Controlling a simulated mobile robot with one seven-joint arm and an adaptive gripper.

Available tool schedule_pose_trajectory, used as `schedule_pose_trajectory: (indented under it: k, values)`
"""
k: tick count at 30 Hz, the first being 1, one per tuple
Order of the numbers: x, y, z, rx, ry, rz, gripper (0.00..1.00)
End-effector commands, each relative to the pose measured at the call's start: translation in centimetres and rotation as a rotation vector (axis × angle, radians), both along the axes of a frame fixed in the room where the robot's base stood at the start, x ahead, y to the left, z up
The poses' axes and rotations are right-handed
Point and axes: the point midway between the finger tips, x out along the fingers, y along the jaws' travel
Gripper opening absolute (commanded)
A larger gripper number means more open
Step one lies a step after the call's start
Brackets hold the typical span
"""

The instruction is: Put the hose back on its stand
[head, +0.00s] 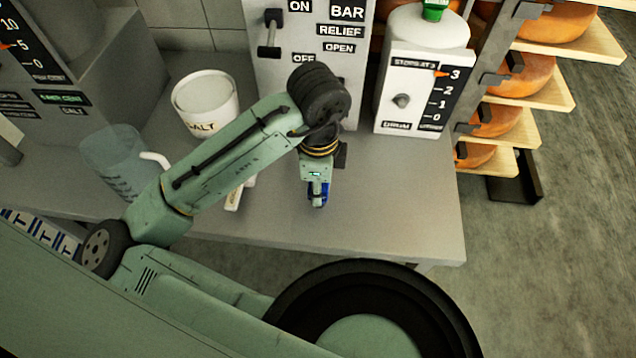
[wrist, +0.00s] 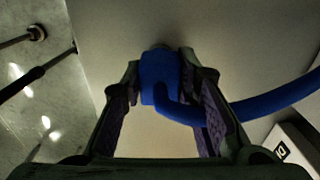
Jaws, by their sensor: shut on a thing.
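My gripper (wrist: 163,100) is shut on the blue hose (wrist: 262,103), with a purple-lined finger on each side of the hose's thick blue end. In the wrist view the hose runs off to the right from between the fingers. In the head view my gripper (head: 317,200) points down over the front part of the grey table, and only a small bit of blue (head: 318,192) shows at its tip. My arm hides much of what is behind it. I cannot pick out the hose's stand for certain in either view.
A white salt tub (head: 206,100) and a clear jug (head: 120,160) stand left on the table (head: 400,215). A panel with a lever (head: 271,35) and a white drum unit (head: 412,85) stand behind. Cheese shelves (head: 545,90) are at right. The table's right front is clear.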

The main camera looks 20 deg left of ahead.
Motion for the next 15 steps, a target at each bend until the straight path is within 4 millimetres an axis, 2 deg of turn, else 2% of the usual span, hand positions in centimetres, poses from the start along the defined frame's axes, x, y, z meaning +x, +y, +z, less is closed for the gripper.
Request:
schedule_pose_trajectory:
  k: [7,8,15]
  values:
    - [0.0,-0.01,-0.74,0.0,0.0,0.0,0.0]
    - [0.0,0.0,-0.64,0.0,0.0,0.0,0.29]
    - [-0.01,0.0,-0.59,0.0,0.0,0.0,0.45]
